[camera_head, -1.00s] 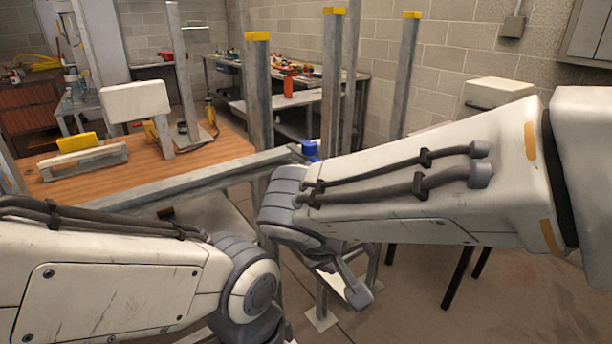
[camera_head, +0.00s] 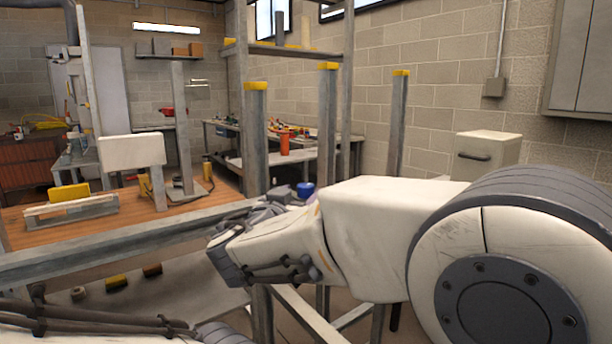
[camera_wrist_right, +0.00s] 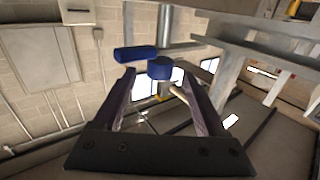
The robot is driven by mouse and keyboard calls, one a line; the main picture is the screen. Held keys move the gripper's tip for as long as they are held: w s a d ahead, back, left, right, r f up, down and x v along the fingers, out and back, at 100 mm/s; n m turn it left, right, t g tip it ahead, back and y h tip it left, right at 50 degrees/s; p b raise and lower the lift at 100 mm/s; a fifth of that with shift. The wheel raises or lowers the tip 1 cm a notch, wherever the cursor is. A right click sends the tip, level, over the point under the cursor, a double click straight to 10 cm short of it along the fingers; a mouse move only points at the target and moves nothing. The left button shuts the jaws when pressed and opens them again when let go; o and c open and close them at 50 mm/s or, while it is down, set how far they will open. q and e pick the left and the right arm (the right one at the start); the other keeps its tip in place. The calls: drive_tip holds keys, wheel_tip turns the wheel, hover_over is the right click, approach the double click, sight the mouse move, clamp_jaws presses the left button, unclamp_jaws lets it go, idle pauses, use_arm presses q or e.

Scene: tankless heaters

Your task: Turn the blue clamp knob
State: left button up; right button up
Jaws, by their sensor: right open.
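The blue clamp knob (camera_head: 305,189) shows as a small round blue piece beyond my right arm in the head view, partly hidden. In the right wrist view the blue knob (camera_wrist_right: 160,70) is a short cylinder, seen between the ends of the two open fingers. A blue bar (camera_wrist_right: 135,53) lies just above and left of it there. My right gripper (camera_wrist_right: 158,82) is open; whether its fingers touch the knob I cannot tell. In the head view my right wrist hides most of that gripper. My left arm shows only at the bottom left edge; its gripper is out of view.
A long grey metal beam (camera_head: 130,240) runs across in front of the wooden bench (camera_head: 40,228). Grey posts with yellow caps (camera_head: 256,135) stand around the knob. A white box (camera_head: 487,155) stands at the right by the brick wall.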

sight(303, 192)
drive_tip(key=p+x, duration=0.2)
drive_tip(key=x, duration=0.1)
drive_tip(key=shift+w+d+r, duration=0.1)
drive_tip(key=shift+r, duration=0.05)
drive_tip(key=shift+w+d+f, duration=0.1)
drive_tip(key=shift+w+f, duration=0.1)
drive_tip(key=shift+w, duration=0.15)
